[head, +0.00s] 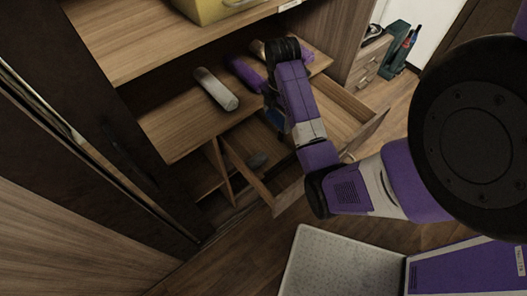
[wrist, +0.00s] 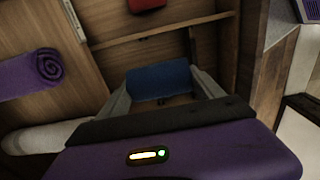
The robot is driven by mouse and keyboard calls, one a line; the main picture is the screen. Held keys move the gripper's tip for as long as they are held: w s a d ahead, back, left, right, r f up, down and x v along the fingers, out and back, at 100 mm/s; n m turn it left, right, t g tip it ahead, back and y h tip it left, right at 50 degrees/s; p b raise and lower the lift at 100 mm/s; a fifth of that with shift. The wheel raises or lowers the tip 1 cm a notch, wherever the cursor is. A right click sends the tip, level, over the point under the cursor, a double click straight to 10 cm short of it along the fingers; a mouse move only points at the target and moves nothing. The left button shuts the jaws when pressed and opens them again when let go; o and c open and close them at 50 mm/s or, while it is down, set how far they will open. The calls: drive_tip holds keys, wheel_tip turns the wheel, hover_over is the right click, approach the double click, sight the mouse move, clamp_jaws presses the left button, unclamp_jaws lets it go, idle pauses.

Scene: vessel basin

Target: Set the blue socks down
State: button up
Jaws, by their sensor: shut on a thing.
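The blue socks (wrist: 158,80) are a folded blue bundle between the two fingertips of my gripper (wrist: 160,90) in the wrist view. My gripper is shut on them. In the head view a small blue patch of the socks (head: 276,118) shows beside my gripper, and my arm hides the rest. They are over an open wooden drawer (head: 345,105), near the shelf's front edge. I cannot tell whether they touch the drawer.
On the shelf (head: 170,130) lie a grey-white roll (head: 215,90) and a purple roll (head: 244,73), left of my gripper. A yellow box (head: 212,8) stands above. A dark green holder (head: 394,50) stands at the back right.

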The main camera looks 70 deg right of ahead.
sight(275, 153)
wheel_tip(275, 153, down, 18)
drive_tip(key=shift+r+b, duration=0.1)
drive_tip(key=shift+b, duration=0.2)
drive_tip(key=shift+f, duration=0.2)
drive_tip(key=o, duration=1.3)
drive_tip(key=shift+r, duration=0.1)
wheel_tip(275, 153, up, 12)
drive_tip(key=shift+r, duration=0.1)
